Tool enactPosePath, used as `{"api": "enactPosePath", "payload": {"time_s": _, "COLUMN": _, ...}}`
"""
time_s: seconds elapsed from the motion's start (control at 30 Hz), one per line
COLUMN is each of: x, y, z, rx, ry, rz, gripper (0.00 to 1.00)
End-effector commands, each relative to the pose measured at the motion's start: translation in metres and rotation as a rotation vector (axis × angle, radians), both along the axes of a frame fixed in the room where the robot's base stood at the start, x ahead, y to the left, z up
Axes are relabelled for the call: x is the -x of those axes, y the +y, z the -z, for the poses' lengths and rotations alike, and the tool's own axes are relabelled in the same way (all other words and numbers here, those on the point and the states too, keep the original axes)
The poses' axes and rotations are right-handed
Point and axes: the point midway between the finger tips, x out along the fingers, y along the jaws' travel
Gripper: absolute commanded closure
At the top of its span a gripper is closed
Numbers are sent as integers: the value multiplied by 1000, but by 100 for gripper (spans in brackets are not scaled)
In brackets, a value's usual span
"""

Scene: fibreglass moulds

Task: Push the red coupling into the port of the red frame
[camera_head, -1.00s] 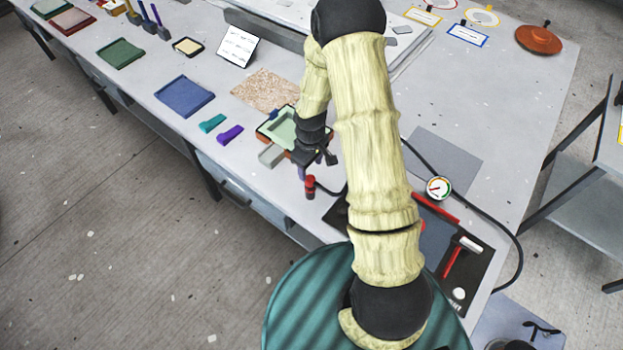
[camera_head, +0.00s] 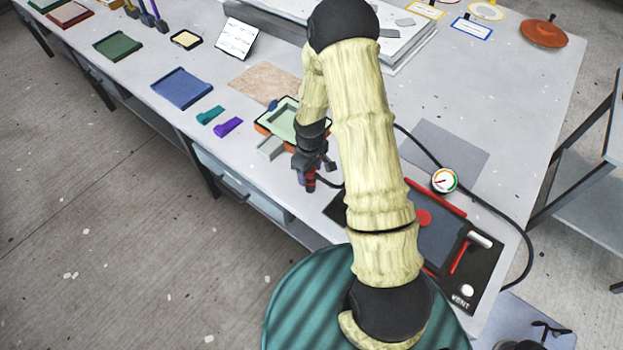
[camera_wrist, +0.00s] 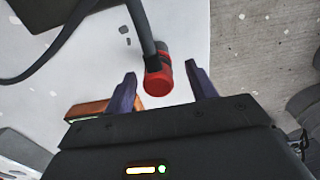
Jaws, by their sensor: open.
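The red coupling (camera_wrist: 158,82) sits on the end of a dark hose (camera_wrist: 143,25). In the wrist view it is between the two dark fingers of my gripper (camera_wrist: 164,82), with gaps visible on both sides. In the head view the coupling (camera_head: 310,184) shows just below my gripper (camera_head: 309,172) near the table's front edge. My gripper is open. An orange-red edge (camera_wrist: 100,110) also shows in the wrist view. I cannot make out its port.
A grey block (camera_head: 270,148) stands at the frame's front edge. Teal (camera_head: 210,115) and purple (camera_head: 228,127) wedges lie to its left. The hose runs behind my arm towards a round gauge (camera_head: 444,180). A black board (camera_head: 480,262) with red strips lies right of my arm.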

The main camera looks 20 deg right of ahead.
Motion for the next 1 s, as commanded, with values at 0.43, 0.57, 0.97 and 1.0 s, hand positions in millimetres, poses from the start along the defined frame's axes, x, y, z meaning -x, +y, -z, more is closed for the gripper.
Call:
{"api": "enactPosePath", "payload": {"time_s": 0.43, "x": 0, "y": -1, "z": 20, "rx": 0, "ry": -1, "rz": 2, "gripper": 44}}
{"api": "enactPosePath", "payload": {"time_s": 0.57, "x": 0, "y": 0, "z": 20, "rx": 1, "ry": -1, "rz": 1, "gripper": 44}}
{"api": "enactPosePath", "payload": {"time_s": 0.97, "x": 0, "y": 0, "z": 20, "rx": 0, "ry": 0, "rz": 0, "gripper": 44}}
{"api": "enactPosePath", "payload": {"time_s": 1.0, "x": 0, "y": 0, "z": 20, "rx": 0, "ry": 0, "rz": 0, "gripper": 44}}
